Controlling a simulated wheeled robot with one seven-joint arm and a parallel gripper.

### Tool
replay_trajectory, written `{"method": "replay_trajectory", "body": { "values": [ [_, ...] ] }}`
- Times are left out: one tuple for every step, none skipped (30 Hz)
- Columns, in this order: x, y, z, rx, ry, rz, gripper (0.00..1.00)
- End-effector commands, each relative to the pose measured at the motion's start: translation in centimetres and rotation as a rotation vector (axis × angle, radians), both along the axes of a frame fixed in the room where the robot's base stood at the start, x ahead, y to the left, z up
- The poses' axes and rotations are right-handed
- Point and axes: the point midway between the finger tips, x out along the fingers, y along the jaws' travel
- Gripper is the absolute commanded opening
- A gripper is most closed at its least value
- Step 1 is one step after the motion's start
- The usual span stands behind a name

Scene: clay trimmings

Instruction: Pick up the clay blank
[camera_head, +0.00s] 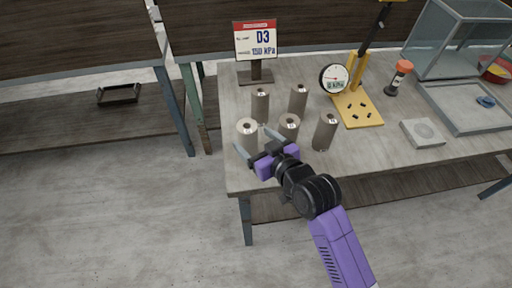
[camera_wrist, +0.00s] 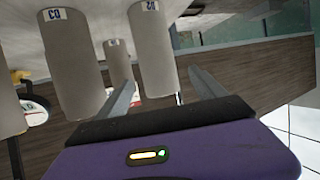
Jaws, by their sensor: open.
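Several grey-brown clay cylinders stand upright on the table. The front-left clay blank (camera_head: 247,138) is nearest my gripper (camera_head: 252,139). Others are the back-left blank (camera_head: 260,105), back-right blank (camera_head: 298,99), middle blank (camera_head: 288,127) and front-right blank (camera_head: 325,132). Their small white labels are hard to read in the head view. My gripper is open and empty, its fingers pointing at the front-left blank. In the wrist view, which looks upside down, one blank (camera_wrist: 152,45) shows between and beyond the fingertips, and another (camera_wrist: 72,60) stands to the left. Contact cannot be told.
A sign (camera_head: 255,40) reading D3, 150 kPa stands behind the blanks. A yellow press stand (camera_head: 358,110) with a round gauge (camera_head: 334,78) stands right of them. A square block (camera_head: 422,133), grey tray (camera_head: 462,118) and glass case (camera_head: 450,40) lie farther right.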

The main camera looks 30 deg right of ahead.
Motion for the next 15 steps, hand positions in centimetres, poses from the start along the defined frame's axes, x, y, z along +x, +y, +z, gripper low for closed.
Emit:
{"method": "replay_trajectory", "body": {
  "values": [
    [0.5, 0.0, 0.5, -0.001, -0.001, 0.003, 0.79],
    [0.8, 0.0, 0.5, -0.001, 0.000, 0.004, 0.79],
    [1.0, 0.0, 0.6, -0.002, 0.001, 0.005, 0.79],
    [1.3, 0.0, 0.5, -0.001, 0.001, 0.006, 0.79],
    [1.5, 0.0, 0.4, -0.001, 0.001, 0.006, 0.79],
    [1.8, 0.1, 0.3, -0.001, 0.002, 0.006, 0.79],
    [2.1, 0.1, 0.1, -0.001, 0.002, 0.006, 0.79],
    [2.4, 0.1, 0.1, -0.001, 0.002, 0.006, 0.79],
    [2.8, 0.1, -0.1, -0.001, 0.002, 0.006, 0.79],
    [3.1, 0.2, -0.2, -0.001, 0.002, 0.006, 0.79],
    [3.3, 0.2, -0.3, -0.001, 0.001, 0.006, 0.79],
    [3.6, 0.2, -0.5, -0.001, 0.002, 0.006, 0.79],
    [3.8, 0.2, -0.6, -0.001, 0.002, 0.006, 0.79],
    [4.0, 0.3, -0.7, -0.001, 0.002, 0.006, 0.79],
    [4.4, 0.3, -0.9, -0.001, 0.003, 0.006, 0.79]
  ]
}}
